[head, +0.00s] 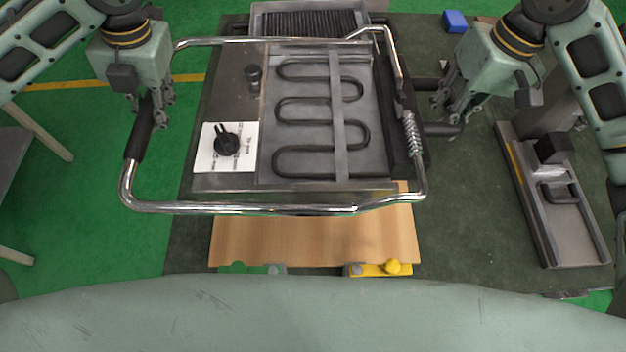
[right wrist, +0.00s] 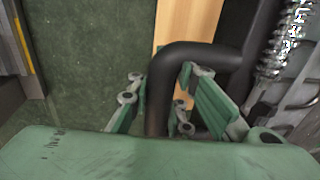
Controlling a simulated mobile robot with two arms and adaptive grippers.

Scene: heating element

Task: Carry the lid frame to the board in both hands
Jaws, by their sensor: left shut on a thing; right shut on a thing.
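A grey box with a ribbed black top (head: 308,22) stands at the back, with a blue block (head: 454,20) to its right. A metal rail fixture (head: 530,190) lies at the right. A yellow clamp (head: 385,268) and a green one (head: 240,268) sit at the board's front edge.

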